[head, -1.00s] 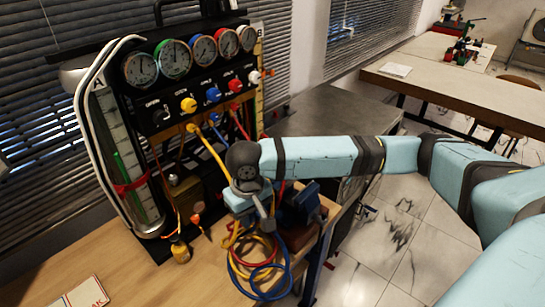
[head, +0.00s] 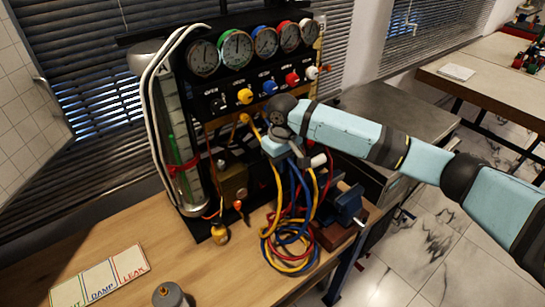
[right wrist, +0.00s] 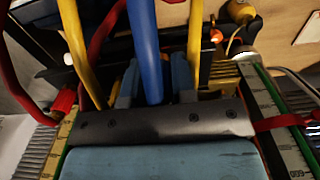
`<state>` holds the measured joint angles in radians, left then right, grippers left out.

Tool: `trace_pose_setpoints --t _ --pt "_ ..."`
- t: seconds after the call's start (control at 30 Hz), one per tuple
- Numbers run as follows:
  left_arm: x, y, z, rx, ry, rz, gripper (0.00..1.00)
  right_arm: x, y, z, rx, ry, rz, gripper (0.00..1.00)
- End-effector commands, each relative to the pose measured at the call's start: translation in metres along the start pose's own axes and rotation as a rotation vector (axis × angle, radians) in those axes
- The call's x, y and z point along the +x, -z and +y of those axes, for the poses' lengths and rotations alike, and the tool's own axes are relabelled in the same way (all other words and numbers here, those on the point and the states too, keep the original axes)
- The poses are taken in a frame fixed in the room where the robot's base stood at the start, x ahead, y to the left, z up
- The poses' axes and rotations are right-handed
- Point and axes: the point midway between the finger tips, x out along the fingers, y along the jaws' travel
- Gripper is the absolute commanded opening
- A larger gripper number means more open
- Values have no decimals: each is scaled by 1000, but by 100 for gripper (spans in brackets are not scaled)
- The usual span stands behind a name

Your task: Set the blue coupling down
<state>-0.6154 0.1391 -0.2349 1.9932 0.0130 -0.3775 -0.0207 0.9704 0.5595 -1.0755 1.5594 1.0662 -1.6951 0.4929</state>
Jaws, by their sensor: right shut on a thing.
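My right gripper (head: 298,160) is in front of the gauge panel, above the pile of hoses. In the right wrist view its two fingers (right wrist: 154,85) are closed around the end of the blue hose (right wrist: 145,45). The blue coupling at that end is mostly hidden between the fingers. In the head view the blue hose (head: 296,187) hangs down from the gripper to the coils on the bench. My left gripper is in no view.
The panel carries several gauges (head: 237,48) and coloured knobs. Yellow and red hoses lie coiled with the blue one. A blue vise (head: 346,206) stands right of the coils. A labelled card (head: 101,283) and a grey round part (head: 168,295) lie at front left; bench (head: 215,272) between is clear.

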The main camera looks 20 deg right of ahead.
Motion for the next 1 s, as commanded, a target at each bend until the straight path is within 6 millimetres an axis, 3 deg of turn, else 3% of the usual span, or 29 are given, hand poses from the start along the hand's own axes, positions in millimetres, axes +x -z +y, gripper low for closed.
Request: trace_pose_setpoints --t 0.17,0.33,0.5,0.83,0.87,0.97,1.0 --pt "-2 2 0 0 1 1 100 -1 15 0 1 0 1 0" --pt "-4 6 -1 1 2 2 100 -2 44 -1 2 0 1 0" --pt "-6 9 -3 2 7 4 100 14 41 0 0 -1 0 0" --pt "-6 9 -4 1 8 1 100 17 41 0 0 0 0 0" --pt "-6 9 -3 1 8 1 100 18 41 0 0 0 0 27" --pt "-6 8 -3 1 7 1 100 18 41 0 0 0 0 50" --pt "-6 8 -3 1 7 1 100 18 41 0 0 0 0 50"
